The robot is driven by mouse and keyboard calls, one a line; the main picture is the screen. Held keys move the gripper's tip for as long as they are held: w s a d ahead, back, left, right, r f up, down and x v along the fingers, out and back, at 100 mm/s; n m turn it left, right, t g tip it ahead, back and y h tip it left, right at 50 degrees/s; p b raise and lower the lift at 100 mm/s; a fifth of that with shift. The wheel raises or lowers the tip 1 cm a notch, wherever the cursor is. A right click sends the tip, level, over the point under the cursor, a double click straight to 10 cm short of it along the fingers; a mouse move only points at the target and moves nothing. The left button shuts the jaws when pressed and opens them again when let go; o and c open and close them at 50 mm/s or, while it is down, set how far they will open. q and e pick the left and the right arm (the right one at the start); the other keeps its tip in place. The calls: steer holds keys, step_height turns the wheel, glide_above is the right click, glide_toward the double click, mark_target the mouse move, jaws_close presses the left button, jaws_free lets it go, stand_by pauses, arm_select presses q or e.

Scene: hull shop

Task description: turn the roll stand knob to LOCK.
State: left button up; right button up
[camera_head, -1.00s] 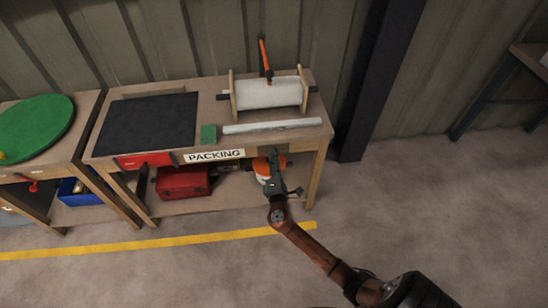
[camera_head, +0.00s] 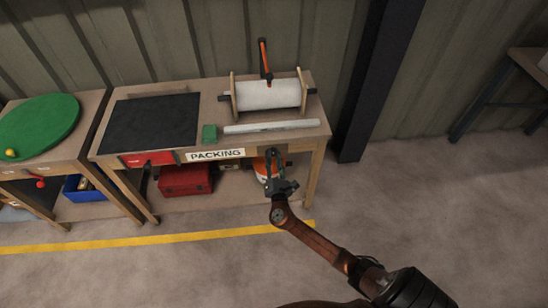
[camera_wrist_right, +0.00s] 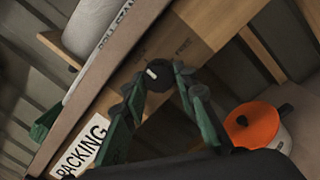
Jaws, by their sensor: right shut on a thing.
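The roll stand knob (camera_wrist_right: 161,77) is a dark round knob with a short white mark, on the wooden front of the packing bench. The white mark sits on the knob's left side in that view, away from FREE. My right gripper (camera_wrist_right: 160,80) has its green fingers on both sides of the knob and is shut on it. In the head view my right gripper (camera_head: 273,158) is at the bench front and hides the knob. My left gripper is not in view.
On the bench (camera_head: 219,112) are a white roll on its stand (camera_head: 268,94), a dark mat (camera_head: 155,123) and a green block (camera_head: 209,133). An orange and white pot (camera_wrist_right: 252,124) and a red toolbox (camera_head: 186,180) are below. A dark post (camera_head: 375,80) stands right of the bench.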

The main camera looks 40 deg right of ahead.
steer(key=shift+a+f, duration=0.1)
stand_by(0.3)
steer(key=o, duration=1.2)
steer(key=shift+c, duration=0.2)
steer(key=r+v, duration=0.1)
steer(key=v, duration=1.1)
steer(key=shift+f, duration=0.4)
